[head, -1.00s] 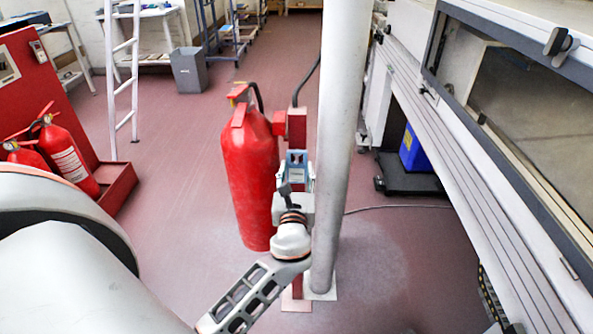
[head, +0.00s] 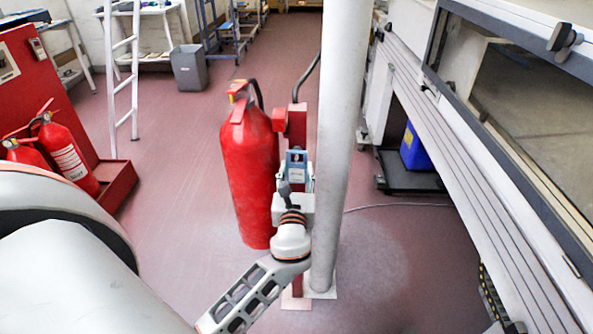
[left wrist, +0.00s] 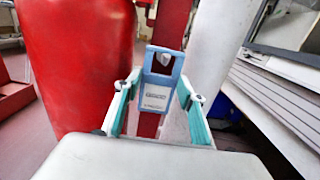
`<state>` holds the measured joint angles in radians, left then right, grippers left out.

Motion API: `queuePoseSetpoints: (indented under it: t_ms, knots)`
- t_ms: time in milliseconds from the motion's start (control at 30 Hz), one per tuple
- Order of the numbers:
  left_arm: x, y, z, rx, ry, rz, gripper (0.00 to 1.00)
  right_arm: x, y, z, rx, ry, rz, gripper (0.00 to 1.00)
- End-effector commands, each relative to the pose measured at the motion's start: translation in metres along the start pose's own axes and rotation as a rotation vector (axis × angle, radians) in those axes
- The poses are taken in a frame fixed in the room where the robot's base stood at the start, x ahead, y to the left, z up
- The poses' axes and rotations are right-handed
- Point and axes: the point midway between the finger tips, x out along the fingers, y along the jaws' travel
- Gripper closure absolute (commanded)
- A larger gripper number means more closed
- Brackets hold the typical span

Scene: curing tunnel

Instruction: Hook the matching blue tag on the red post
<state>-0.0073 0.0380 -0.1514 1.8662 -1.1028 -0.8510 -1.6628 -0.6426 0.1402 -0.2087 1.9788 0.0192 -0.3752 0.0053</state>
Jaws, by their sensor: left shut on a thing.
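The blue tag (head: 296,160) is upright between the fingers of my left gripper (head: 297,181), which is shut on it. In the left wrist view the tag (left wrist: 157,93) has a white label and an opening near its top. A pale pointed piece (left wrist: 163,60) shows in that opening; I cannot tell whether it passes through. The red post (head: 297,127) stands directly behind the tag, and its foot shows below my gripper. The post also shows in the left wrist view (left wrist: 172,24). The tag hides part of it. My right gripper is not in view.
A large red fire extinguisher (head: 248,175) stands close left of the post. A thick pale column (head: 338,140) stands close on the right. A long grey machine (head: 480,170) lines the right side. Open floor (head: 185,150) lies to the left.

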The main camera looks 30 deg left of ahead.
Motion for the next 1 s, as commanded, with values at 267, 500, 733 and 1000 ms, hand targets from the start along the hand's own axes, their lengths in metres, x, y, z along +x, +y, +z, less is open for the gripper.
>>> queuePoseSetpoints:
  t_ms: [267,500,733,1000]
  knots:
    - [0.0000,-0.0001,-0.0021,0.000,0.000,0.000,0.86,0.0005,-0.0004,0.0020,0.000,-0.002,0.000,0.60]
    - [0.0000,0.0000,-0.0019,0.000,0.000,0.000,0.48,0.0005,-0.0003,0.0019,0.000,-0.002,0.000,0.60]
    - [0.0000,0.0000,-0.0020,0.000,0.000,0.000,0.41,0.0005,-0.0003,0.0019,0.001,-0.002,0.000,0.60]
    - [-0.0093,-0.0003,-0.0025,0.000,0.001,-0.001,0.41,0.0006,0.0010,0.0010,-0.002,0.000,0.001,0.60]
